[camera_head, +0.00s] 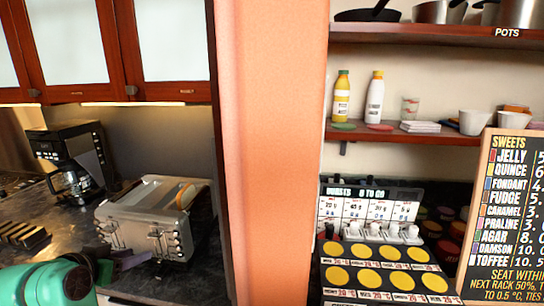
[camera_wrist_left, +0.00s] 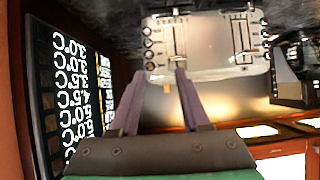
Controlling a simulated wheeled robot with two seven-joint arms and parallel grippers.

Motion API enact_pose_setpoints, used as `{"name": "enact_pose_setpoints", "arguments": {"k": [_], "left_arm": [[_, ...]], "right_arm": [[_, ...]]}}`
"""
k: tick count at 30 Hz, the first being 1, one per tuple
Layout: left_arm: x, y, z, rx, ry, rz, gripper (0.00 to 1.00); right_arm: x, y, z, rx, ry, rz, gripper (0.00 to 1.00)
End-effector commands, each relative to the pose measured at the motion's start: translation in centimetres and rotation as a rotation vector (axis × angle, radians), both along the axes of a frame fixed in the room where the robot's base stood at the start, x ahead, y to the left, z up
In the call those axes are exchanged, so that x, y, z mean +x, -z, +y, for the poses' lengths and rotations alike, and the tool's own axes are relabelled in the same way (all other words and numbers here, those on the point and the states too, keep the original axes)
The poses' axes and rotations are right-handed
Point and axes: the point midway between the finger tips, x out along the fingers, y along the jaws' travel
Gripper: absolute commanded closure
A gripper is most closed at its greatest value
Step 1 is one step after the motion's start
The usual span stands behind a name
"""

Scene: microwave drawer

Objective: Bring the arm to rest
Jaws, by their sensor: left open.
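My left arm is green and comes in at the bottom left of the head view. A brown edge, perhaps bread, shows in the toaster's top slot. My right gripper is not in view.
A black coffee maker (camera_head: 72,160) stands behind the toaster on the dark counter (camera_head: 30,210). Red-framed cabinets (camera_head: 120,45) hang above. An orange pillar (camera_head: 270,150) separates this from shelves with bottles, pots and a sweets board (camera_head: 508,215). A dark board with white figures (camera_wrist_left: 75,90) is left in the wrist view.

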Motion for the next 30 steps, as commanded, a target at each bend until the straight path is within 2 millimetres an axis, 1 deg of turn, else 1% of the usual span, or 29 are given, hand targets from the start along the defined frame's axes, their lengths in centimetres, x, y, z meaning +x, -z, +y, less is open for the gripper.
{"name": "enact_pose_setpoints", "arguments": {"k": [1,5,6,8,9,11,12,14,15,17,18,20,21,23,25,27,29,30], "left_arm": [[-0.5,1.4,-0.2,0.008,-0.003,0.034,0.53],[-2.0,5.4,-1.1,0.031,-0.009,0.136,0.53],[-2.7,6.8,-1.4,0.039,-0.01,0.171,0.53],[-3.8,8.8,-1.9,0.05,-0.011,0.223,0.53],[-4.6,10.2,-2.2,0.058,-0.011,0.259,0.53],[-5.9,12.3,-2.8,0.069,-0.01,0.313,0.53],[-6.9,13.6,-3.2,0.075,-0.008,0.348,0.53],[-8.5,15.5,-3.8,0.085,-0.005,0.403,0.53],[-9.6,16.8,-4.2,0.09,-0.003,0.439,0.53],[-11.3,18.5,-4.9,0.099,0.002,0.491,0.53],[-12.6,19.6,-5.3,0.102,0.004,0.527,0.53],[-14.4,21.2,-5.9,0.107,0.011,0.578,0.53],[-15.7,22.1,-6.3,0.112,0.015,0.61,0.53],[-17.7,23.4,-7.0,0.114,0.022,0.658,0.53],[-20.0,24.7,-7.7,0.117,0.03,0.714,0.53],[-18.9,27.4,-7.6,0.117,0.027,0.717,0.53],[-18.5,29.6,-7.7,0.118,0.029,0.725,0.53],[-18.5,31.2,-7.7,0.118,0.03,0.733,0.53]], "right_arm": [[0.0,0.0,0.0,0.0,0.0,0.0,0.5],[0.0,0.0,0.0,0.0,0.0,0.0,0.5],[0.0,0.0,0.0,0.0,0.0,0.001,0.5],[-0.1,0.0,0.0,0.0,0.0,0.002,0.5],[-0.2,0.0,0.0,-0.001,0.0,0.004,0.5],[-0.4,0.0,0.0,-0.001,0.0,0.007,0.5],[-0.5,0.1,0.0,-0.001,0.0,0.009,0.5],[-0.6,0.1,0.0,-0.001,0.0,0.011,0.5],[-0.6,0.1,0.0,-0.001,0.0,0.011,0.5],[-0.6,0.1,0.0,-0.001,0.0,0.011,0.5],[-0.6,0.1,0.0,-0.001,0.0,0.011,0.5],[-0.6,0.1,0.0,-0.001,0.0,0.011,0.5],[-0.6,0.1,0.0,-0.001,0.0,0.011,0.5],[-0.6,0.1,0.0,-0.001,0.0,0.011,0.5],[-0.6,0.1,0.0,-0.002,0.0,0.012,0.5],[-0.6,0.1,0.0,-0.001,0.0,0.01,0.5],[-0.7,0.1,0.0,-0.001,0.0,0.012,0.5],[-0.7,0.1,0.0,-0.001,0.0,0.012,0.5]]}}
